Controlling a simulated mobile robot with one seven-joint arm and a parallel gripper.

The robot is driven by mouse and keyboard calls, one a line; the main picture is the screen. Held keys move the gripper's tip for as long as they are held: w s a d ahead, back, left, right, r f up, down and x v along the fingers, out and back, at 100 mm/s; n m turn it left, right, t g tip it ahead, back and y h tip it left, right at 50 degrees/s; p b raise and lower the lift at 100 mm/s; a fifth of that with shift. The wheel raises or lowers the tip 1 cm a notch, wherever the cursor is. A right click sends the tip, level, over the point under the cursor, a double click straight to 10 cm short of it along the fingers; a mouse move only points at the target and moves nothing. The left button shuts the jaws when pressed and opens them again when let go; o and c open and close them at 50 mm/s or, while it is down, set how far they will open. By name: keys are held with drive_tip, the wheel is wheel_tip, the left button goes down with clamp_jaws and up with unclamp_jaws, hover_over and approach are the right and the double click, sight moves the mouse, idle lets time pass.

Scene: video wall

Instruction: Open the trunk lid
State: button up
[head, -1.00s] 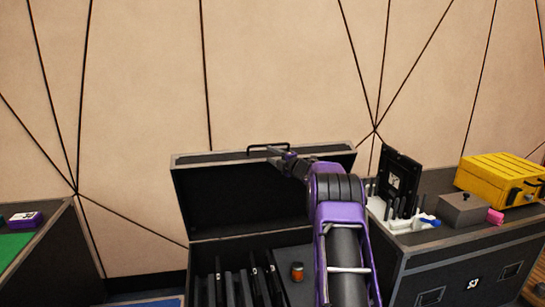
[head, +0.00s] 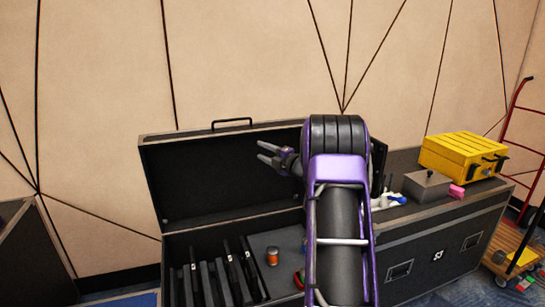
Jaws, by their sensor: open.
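The black trunk (head: 166,246) stands in front of me with its lid (head: 190,180) raised, tilted up and back near the wall. A handle (head: 231,123) shows on the lid's top edge. My gripper (head: 261,152) is open and empty. It appears in front of the lid's inner face, below and right of the handle, pointing left. I cannot tell whether it touches the lid. My purple arm hides the right part of the trunk and lid.
Inside the trunk are several black upright panels (head: 232,270) and an orange-brown jar (head: 272,256). A red hand truck (head: 512,150) stands far right.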

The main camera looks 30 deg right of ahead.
drive_tip(key=shift+s+d, duration=0.2)
drive_tip(key=shift+s, duration=0.9)
drive_tip(key=shift+s+d, duration=0.2)
drive_tip(key=shift+s, duration=0.85)
